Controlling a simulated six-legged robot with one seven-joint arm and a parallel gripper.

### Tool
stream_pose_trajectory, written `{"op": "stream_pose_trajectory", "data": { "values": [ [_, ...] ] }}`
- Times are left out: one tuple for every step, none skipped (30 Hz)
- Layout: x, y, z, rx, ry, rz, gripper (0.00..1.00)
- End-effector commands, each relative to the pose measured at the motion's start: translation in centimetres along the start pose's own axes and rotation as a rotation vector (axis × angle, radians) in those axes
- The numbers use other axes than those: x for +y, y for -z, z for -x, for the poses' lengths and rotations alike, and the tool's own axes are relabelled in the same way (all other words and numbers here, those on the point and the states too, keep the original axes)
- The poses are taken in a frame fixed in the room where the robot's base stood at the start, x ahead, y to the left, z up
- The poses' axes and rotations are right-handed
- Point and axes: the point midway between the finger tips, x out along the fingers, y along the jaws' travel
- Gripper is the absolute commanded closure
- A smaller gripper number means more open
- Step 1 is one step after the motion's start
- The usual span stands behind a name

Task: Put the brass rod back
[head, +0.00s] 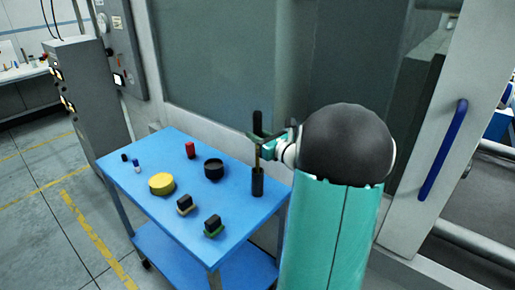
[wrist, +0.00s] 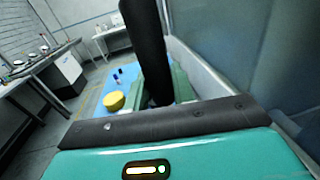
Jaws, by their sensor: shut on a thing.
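The brass rod (head: 257,154) stands about upright over the right part of the blue table, its black grip at the top. My gripper (head: 259,138) is shut on it just below or at the black grip. The rod's lower end meets the top of a black upright holder (head: 257,183); I cannot tell how far it is inside. In the wrist view the black grip (wrist: 147,45) rises large between the green fingers of my gripper (wrist: 160,92); the brass part and the holder are hidden there.
On the blue table (head: 148,154) stand a yellow round tub (head: 161,184), a black cup (head: 213,169), a red cylinder (head: 190,150), two dark-handled stamps (head: 213,225) (head: 185,205) and small bottles (head: 136,165). A machine with a blue handle (head: 443,150) stands at right.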

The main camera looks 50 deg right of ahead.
Motion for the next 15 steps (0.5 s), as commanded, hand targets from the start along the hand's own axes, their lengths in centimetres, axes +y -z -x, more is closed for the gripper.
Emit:
{"op": "stream_pose_trajectory", "data": {
  "values": [
    [0.0,0.4,0.0,-0.001,0.0,-0.001,1.0],
    [0.0,0.8,-0.1,-0.001,0.001,-0.001,1.0],
    [0.0,1.4,-0.1,0.0,0.001,-0.003,1.0],
    [0.0,1.9,-0.1,0.0,0.001,-0.003,1.0],
    [0.0,2.4,-0.1,0.0,0.0,-0.004,1.0],
    [0.0,3.1,-0.2,0.0,0.0,-0.003,1.0],
    [0.0,3.5,-0.2,0.0,0.0,-0.003,1.0],
    [0.0,3.9,-0.2,0.0,0.0,-0.003,1.0],
    [0.0,4.2,-0.2,-0.001,0.001,-0.001,1.0],
    [0.0,4.4,-0.2,-0.001,0.001,-0.001,1.0],
    [0.0,4.5,-0.2,-0.001,0.001,-0.001,1.0],
    [0.0,4.5,-0.2,-0.002,0.001,0.0,1.0],
    [0.0,4.5,-0.2,-0.002,0.001,0.0,1.0],
    [0.0,4.5,-0.2,-0.002,0.001,0.001,1.0],
    [0.0,4.5,-0.2,-0.002,0.001,0.001,1.0]
  ]
}}
